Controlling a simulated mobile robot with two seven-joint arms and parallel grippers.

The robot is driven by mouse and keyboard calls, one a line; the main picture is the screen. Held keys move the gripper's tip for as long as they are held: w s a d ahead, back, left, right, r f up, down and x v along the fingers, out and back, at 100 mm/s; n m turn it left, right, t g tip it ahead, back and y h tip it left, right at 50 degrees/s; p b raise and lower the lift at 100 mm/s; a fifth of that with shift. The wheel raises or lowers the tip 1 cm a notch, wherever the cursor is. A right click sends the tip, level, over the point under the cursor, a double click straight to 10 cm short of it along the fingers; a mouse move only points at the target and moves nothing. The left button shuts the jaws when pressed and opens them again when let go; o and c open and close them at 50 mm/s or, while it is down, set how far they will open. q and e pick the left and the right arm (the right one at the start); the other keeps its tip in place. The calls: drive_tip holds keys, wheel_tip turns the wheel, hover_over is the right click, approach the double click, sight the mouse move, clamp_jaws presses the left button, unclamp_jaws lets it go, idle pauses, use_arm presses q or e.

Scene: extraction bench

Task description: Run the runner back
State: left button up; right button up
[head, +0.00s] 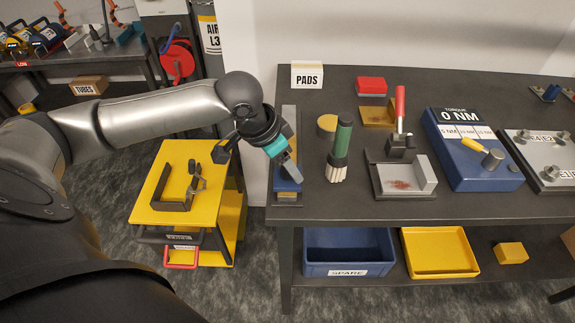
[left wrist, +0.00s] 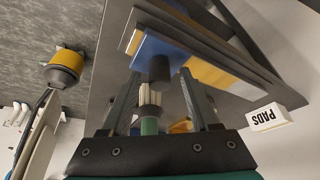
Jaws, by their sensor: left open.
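The runner looks to be the blue block (head: 287,186) at the near end of a long, narrow rail (head: 289,122) along the bench's left edge. In the left wrist view the blue runner (left wrist: 150,48) bears a dark round knob (left wrist: 159,69), with a yellow strip (left wrist: 215,74) beyond it. My left gripper (head: 291,172) is over the near part of the rail, fingers pointing down. In the left wrist view its open fingers (left wrist: 160,100) stand either side of the knob's line; I cannot tell whether they touch it. My right gripper is out of view.
A green-handled brush (head: 341,140) stands close right of the rail, with a tan round piece (head: 327,126) behind it. The PADS sign (head: 307,75) stands near the rail's far end. A red-handled press (head: 399,150) and a blue torque box (head: 470,155) are further right.

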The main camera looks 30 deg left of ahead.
use_arm(q)
drive_tip(key=shift+f, duration=0.1)
drive_tip(key=shift+c, duration=0.3)
clamp_jaws()
idle(1.1)
